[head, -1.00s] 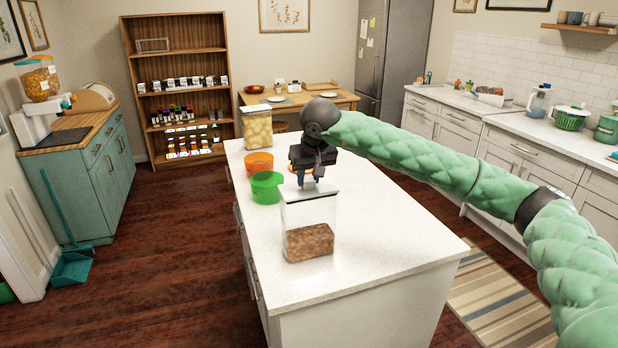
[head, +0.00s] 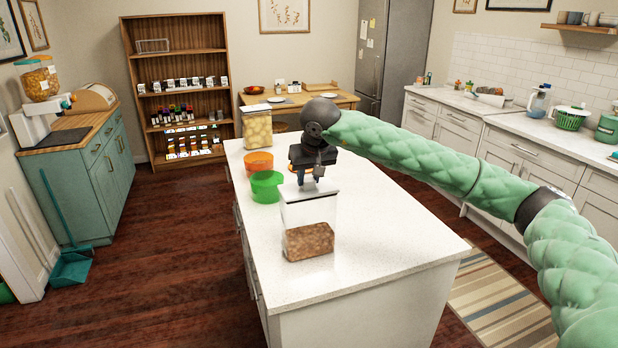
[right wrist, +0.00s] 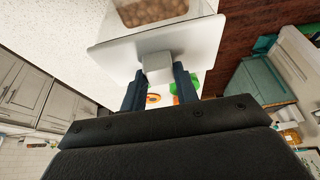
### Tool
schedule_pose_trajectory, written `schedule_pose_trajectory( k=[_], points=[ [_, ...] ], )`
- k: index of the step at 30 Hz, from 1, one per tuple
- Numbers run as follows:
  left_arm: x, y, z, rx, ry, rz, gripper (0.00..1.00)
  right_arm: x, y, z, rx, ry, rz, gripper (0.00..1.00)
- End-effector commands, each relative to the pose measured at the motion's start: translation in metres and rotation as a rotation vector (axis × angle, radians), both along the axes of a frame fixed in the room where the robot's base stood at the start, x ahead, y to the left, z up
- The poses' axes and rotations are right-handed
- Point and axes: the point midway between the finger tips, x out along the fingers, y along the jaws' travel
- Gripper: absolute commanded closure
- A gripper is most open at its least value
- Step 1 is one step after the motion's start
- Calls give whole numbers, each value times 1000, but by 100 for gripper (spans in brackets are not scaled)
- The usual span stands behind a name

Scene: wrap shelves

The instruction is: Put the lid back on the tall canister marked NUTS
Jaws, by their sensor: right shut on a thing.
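A tall clear canister (head: 310,220) with brown nuts in its bottom stands on the near part of the white island. I cannot read a NUTS mark on it. A pale square lid (right wrist: 112,62) with a grey block knob (right wrist: 157,68) is at the canister's mouth. My right gripper (head: 312,180) is above the canister, its fingers pointing down and shut on the lid's knob. In the right wrist view the two dark fingers flank the knob, and nuts show beyond the lid. I cannot tell whether the lid touches the rim all round. My left gripper is not in view.
A green bowl (head: 267,187) and an orange bowl (head: 259,163) stand behind the canister to the left. A taller canister (head: 257,128) with yellowish contents stands at the island's far end. The island top (head: 390,230) right of the nuts canister is clear.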

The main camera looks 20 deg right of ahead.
Motion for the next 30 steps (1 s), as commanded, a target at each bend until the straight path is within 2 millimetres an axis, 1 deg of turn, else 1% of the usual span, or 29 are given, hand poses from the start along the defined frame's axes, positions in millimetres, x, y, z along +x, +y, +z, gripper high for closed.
schedule_pose_trajectory(
  k=[3,14,15,17,18,24,26,28,30],
  points=[
    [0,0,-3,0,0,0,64,0,0,-2,0,0,0,94],
    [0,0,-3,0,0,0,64,0,0,-1,0,0,0,94],
    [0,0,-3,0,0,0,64,0,0,-1,0,0,0,64],
    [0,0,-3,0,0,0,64,0,0,-1,0,0,0,52],
    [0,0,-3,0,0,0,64,0,0,-1,0,0,0,45],
    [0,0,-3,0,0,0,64,0,0,-1,0,0,0,45],
    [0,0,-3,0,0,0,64,0,0,-1,0,0,0,35],
    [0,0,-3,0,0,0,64,0,0,-1,0,0,0,21],
    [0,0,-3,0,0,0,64,0,0,-1,0,0,0,19]
  ],
)
